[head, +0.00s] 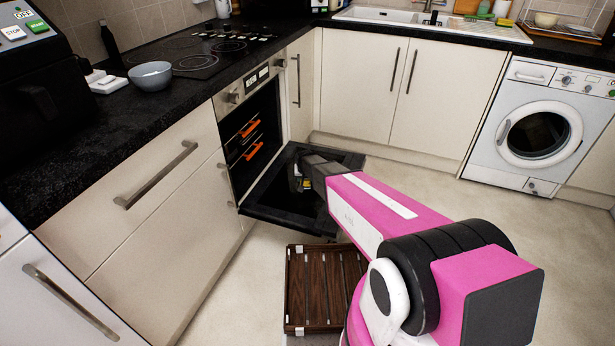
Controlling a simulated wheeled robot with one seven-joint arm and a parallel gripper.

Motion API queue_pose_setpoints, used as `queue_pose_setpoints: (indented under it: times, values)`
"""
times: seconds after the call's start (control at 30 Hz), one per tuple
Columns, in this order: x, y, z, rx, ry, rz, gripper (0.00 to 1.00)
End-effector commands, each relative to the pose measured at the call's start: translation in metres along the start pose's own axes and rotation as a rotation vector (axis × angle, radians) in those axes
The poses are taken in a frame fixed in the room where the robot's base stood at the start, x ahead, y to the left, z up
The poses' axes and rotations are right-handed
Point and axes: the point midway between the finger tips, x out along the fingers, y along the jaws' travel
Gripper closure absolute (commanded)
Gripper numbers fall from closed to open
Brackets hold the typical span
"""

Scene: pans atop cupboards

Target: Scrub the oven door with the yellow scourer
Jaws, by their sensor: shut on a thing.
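The oven door (268,202) is folded down open in front of the built-in oven, its dark inner face upward. My pink and white arm reaches over it from the lower right. My dark gripper (298,183) is over the door's inner face, shut on the yellow scourer (308,185). I cannot tell from this view whether the scourer touches the door.
The oven cavity (252,135) is open, with orange-edged items inside. A brown slatted wooden crate (305,290) stands on the floor below the door. Cupboards (350,90) line the back, and a washing machine (535,125) stands at right. The floor between is clear.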

Motion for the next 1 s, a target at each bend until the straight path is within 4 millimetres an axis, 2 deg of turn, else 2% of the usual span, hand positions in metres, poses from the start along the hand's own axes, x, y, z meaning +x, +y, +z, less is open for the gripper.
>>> queue_pose_setpoints:
  times: [0.17, 0.2, 1.0]
  values:
    - [-0.0001, 0.0002, -0.0007, 0.000, 0.002, 0.000, 0.70]
    - [-0.0001, 0.0002, -0.0009, 0.000, 0.002, 0.000, 0.35]
    - [0.0085, 0.0005, 0.0019, -0.001, 0.004, 0.000, 0.35]
